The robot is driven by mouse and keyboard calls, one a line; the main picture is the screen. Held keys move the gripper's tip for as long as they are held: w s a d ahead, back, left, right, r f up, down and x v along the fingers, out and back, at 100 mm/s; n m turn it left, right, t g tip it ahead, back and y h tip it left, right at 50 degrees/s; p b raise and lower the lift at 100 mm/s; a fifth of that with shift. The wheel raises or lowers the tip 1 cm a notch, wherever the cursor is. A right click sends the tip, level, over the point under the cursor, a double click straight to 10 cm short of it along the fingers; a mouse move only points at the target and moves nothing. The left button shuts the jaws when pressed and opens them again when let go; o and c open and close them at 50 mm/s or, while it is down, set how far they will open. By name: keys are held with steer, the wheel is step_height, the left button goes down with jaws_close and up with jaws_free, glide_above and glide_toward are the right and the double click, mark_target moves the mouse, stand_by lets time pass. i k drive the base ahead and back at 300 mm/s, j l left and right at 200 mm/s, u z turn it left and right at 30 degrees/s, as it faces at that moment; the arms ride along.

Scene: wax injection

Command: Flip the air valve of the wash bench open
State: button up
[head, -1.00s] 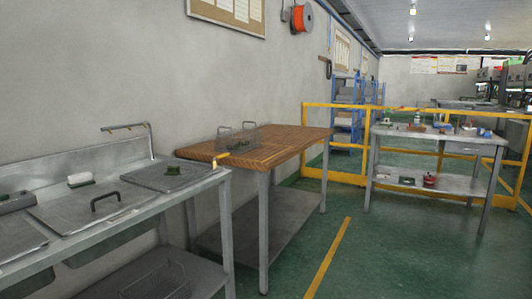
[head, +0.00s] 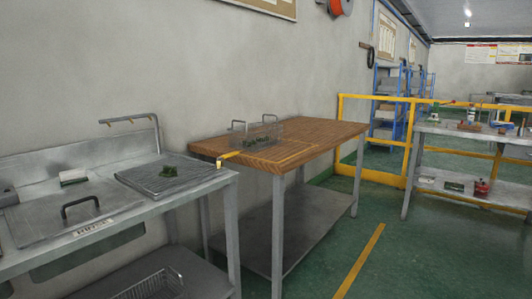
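The wash bench (head: 139,226) is a grey metal bench along the wall at the left. A small yellow lever (head: 229,155), which looks like the air valve handle, shows at the bench's right end, beside the wooden table. It slants up to the right; at this size I cannot tell whether the valve is open or shut. A pipe rail (head: 130,121) with small yellowish fittings rises at the back of the bench. My gripper is not in view.
A lid with a black handle (head: 80,206), a white block (head: 73,177) and a dark plate (head: 152,178) are on the bench. Green floor (head: 340,230) is clear in front; a yellow railing (head: 380,141) stands behind.

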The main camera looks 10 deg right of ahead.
mark_target(224, 156)
steer(key=i+z, duration=0.2)
steer(key=i, duration=0.3)
steer(key=i+j+z, duration=0.15)
steer(key=i, duration=0.35)
steer(key=i+j+z, duration=0.2)
steer(key=i, duration=0.3)
steer(key=i+j+z, duration=0.2)
steer(key=i, duration=0.85)
